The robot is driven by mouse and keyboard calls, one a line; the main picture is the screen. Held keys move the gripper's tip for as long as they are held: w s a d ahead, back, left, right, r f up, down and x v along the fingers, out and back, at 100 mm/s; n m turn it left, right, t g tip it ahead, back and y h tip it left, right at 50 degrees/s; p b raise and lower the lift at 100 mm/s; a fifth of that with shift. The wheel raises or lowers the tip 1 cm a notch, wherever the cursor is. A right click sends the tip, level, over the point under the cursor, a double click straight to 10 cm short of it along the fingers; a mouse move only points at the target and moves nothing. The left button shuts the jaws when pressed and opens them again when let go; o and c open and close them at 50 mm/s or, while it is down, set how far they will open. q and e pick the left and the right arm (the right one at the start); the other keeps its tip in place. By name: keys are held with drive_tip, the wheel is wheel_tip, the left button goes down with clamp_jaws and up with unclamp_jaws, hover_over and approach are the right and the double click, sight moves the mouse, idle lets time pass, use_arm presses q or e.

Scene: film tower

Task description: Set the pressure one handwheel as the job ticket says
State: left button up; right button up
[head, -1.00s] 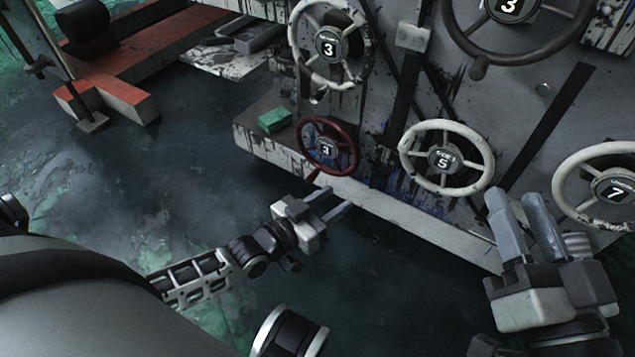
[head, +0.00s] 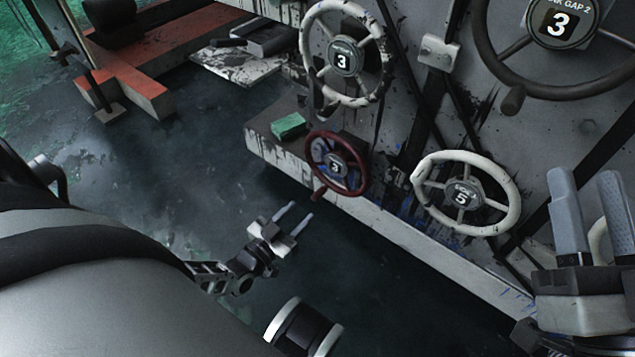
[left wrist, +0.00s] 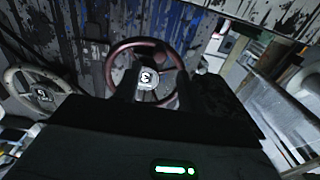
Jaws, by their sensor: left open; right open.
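A small dark red handwheel (head: 337,165) with a 3 on its hub is low on the machine's side. Its small label is too blurred to read, so I cannot tell whether it is pressure one. It also shows in the left wrist view (left wrist: 147,79), ahead of my open fingers. My left gripper (head: 300,211) is open and empty, apart from this wheel, below and left of it in the head view. My right gripper (head: 586,180) is open and empty at the right edge, in front of the machine. I see no readable job ticket.
A white wheel (head: 344,62) reads 3, another white wheel (head: 464,194) reads 5, and a large dark wheel (head: 562,25), marked "GAP 2" in part, reads 3. A green block (head: 289,126) lies on the ledge left of the red wheel. The floor at left is largely clear.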

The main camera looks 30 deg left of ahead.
sight(317, 194)
use_arm(q)
drive_tip(key=w, duration=0.2)
drive_tip(key=w+b, duration=0.1)
drive_tip(key=w, duration=0.1)
drive_tip(key=w+b, duration=0.1)
drive_tip(key=w, duration=0.1)
drive_tip(key=shift+w+d+f, duration=0.1)
drive_tip(key=shift+w+d, duration=0.15)
drive_tip(key=shift+w, duration=0.75)
use_arm(e)
drive_tip(key=shift+s+a+r+n+y, duration=0.1)
drive_tip(key=shift+s+r+n+y, duration=0.2)
drive_tip(key=shift+r+n+y, duration=0.7)
drive_tip(key=shift+s+r+n+y, duration=0.4)
drive_tip(key=shift+n+y, duration=0.4)
drive_tip(key=shift+n, duration=0.4)
drive_tip(key=shift+s+a+r+n+y, duration=0.1)
drive_tip(key=shift+s+r+n+y, duration=0.1)
drive_tip(key=shift+r+n+y, duration=0.8)
use_arm(q)
drive_tip(key=shift+c, duration=0.3)
use_arm(e)
drive_tip(key=shift+f, duration=0.2)
use_arm(q)
clamp_jaws()
